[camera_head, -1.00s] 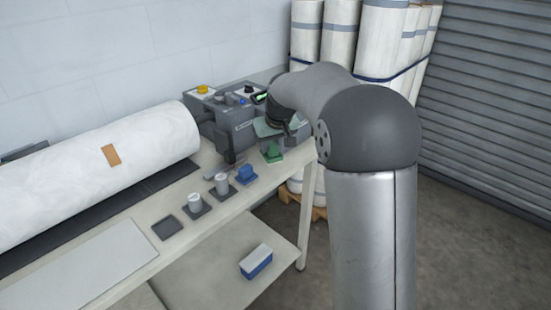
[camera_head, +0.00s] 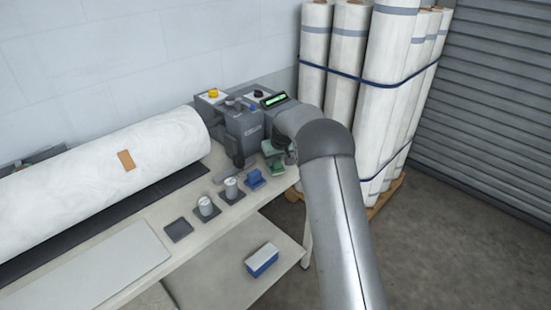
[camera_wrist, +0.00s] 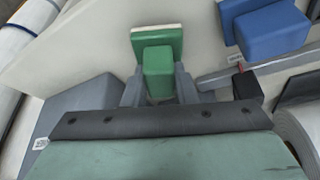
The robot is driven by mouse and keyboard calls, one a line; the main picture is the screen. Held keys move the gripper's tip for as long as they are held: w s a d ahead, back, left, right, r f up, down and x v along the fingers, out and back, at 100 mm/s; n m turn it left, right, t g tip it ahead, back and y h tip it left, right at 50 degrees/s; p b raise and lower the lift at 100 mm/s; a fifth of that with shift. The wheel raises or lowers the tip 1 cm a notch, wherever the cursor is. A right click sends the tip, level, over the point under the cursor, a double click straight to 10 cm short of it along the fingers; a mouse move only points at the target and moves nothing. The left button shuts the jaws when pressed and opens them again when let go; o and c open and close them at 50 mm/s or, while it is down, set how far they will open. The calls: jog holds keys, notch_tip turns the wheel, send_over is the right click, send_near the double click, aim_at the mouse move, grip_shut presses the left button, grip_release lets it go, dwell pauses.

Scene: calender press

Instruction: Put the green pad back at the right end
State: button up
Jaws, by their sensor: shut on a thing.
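The green pad (camera_head: 277,167) is at the right end of the row on the table, just right of the blue pad (camera_head: 255,179). In the wrist view the green pad (camera_wrist: 172,40) has a flat plate with a pale edge and a block-shaped grip. My gripper (camera_wrist: 159,88) is shut on that grip, one grey finger on each side. In the head view my gripper (camera_head: 273,149) is mostly hidden by my arm. I cannot tell whether the pad touches the table. The blue pad also shows in the wrist view (camera_wrist: 270,32), apart from the green one.
Two pale cylinders (camera_head: 206,205) (camera_head: 231,186) stand on dark squares left of the blue pad. A bare dark square (camera_head: 178,229) is further left. The grey press unit (camera_head: 245,127) stands close behind. A blue-and-white block (camera_head: 262,260) lies on the lower shelf.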

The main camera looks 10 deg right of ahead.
jog(key=shift+f, duration=0.1)
jog(key=shift+f, duration=0.15)
jog(key=o, duration=1)
jog(key=shift+c, duration=0.2)
jog(key=shift+r, duration=0.25)
jog(key=b+v, duration=0.2)
jog(key=v, duration=0.9)
jog(key=s+a+r+m+g, duration=0.1)
jog(key=s+r, duration=0.1)
jog(key=s, duration=0.8)
jog(key=s+r, duration=0.2)
jog(key=s, duration=0.7)
jog(key=s+f+g, duration=0.1)
jog(key=s+f, duration=0.2)
jog(key=s, duration=1)
jog(key=s+f+m+g+h, duration=0.1)
jog(key=s+f, duration=0.2)
jog(key=s, duration=1.1)
jog(key=shift+s+g, duration=0.2)
jog(key=shift+g, duration=0.2)
